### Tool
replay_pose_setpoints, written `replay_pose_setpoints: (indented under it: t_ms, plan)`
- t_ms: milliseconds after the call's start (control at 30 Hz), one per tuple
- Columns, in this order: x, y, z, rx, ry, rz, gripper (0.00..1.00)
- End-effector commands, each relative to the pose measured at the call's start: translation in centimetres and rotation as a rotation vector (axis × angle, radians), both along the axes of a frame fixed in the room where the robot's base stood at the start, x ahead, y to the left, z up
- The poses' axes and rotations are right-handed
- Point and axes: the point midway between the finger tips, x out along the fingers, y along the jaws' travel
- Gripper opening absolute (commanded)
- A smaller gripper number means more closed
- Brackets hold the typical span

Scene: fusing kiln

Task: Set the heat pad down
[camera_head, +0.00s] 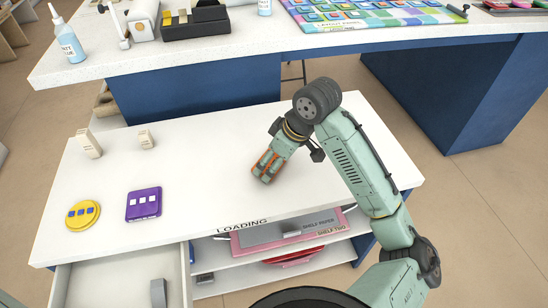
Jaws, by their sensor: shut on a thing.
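My gripper (266,167) points down at the white loading table, right of its middle. It is shut on what seems to be the heat pad, orange and dark grey at the fingertips. The gripper covers much of it, so its full outline is hidden. I cannot tell whether it touches the tabletop. The white loading table (200,185) has a wide bare top around the gripper.
A yellow round piece (83,214) and a purple square piece (144,204) lie at the table's left. Two small cream blocks (89,143) (147,139) stand behind them. An open drawer (120,277) and shelves (290,256) are below. A white-topped bench (240,45) stands behind.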

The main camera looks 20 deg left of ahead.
Motion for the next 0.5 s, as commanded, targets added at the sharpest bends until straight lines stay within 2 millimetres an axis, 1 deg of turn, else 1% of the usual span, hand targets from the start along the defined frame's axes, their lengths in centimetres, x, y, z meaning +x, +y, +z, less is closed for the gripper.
replay_pose_setpoints:
  t_ms: [200, 233, 500]
  plan:
    - [-0.03, 0.01, -0.41, 0.0, 0.001, 0.0, 0.55]
    - [-0.02, 0.0, -0.3, 0.0, 0.0, 0.0, 0.76]
    - [-0.02, 0.0, -0.24, -0.001, 0.0, 0.0, 0.94]
